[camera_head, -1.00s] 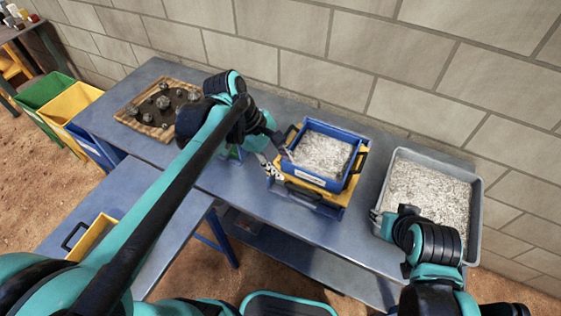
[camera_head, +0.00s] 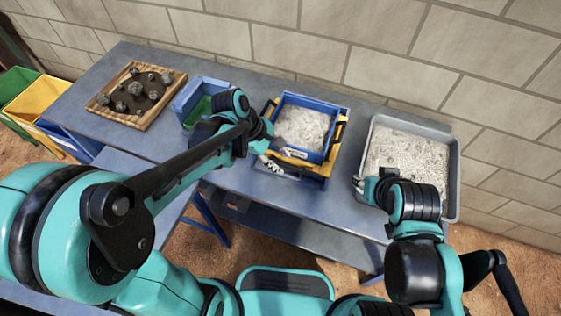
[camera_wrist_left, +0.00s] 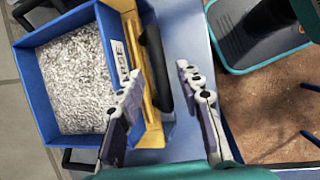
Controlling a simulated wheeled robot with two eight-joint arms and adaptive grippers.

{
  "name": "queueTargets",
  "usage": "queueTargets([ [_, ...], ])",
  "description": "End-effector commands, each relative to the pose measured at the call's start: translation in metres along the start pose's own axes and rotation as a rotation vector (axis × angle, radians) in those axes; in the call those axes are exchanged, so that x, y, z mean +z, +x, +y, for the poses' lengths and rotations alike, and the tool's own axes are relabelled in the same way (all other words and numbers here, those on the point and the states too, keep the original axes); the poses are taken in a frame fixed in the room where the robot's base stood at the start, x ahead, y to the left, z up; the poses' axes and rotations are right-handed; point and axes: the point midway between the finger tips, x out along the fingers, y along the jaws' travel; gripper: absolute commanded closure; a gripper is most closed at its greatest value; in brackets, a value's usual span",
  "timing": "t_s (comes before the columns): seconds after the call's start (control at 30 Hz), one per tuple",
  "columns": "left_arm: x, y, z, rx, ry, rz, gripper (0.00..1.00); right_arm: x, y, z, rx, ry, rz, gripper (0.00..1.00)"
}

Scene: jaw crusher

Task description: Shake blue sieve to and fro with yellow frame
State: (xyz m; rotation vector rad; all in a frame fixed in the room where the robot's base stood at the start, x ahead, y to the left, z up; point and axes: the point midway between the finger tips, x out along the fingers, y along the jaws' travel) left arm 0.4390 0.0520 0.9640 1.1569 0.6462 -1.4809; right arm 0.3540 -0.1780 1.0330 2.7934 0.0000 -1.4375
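The blue sieve (camera_head: 308,150), filled with pale gravel, sits in the yellow frame (camera_head: 334,148) on the blue table. The sieve (camera_wrist_left: 117,45) and yellow frame (camera_wrist_left: 150,62) also show in the left wrist view. My left gripper (camera_head: 268,165) is at the sieve's front left corner. In the left wrist view my left gripper (camera_wrist_left: 168,100) is open, with the frame's black handle (camera_wrist_left: 157,70) ahead between the fingers and not clasped. One finger overlaps the frame's edge in the picture. My right gripper (camera_head: 368,186) is by the grey tray; its fingers are too small to judge.
The grey tray (camera_head: 456,180) of pale gravel stands right of the sieve. A blue box with green inside (camera_head: 190,98) and a wooden tray of dark rocks (camera_head: 180,82) are on the left. Green and yellow bins stand at far left. A wall runs behind the table.

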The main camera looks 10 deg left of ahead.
Motion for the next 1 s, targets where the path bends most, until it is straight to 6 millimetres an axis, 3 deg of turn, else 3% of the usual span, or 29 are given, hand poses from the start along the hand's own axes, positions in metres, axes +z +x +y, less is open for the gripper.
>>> queueTargets([
  [0.37,0.000,0.009,0.000,-0.001,0.000,0.000,0.64,0.002,0.002,0.000,0.000,0.000,0.000,0.60],
  [0.5,0.000,0.009,0.000,-0.001,0.000,0.000,0.98,0.002,0.002,0.000,0.000,0.000,0.000,0.60],
  [0.53,0.000,0.009,0.000,-0.001,0.000,0.000,1.00,0.002,0.002,0.000,0.000,0.000,0.000,0.60],
  [0.77,0.000,0.009,0.005,-0.001,0.000,0.000,1.00,0.002,0.003,0.000,0.000,0.000,0.000,0.60],
  [1.0,-0.004,0.017,0.046,0.000,0.000,0.000,1.00,0.003,0.004,0.000,0.000,0.000,0.000,0.60],
])
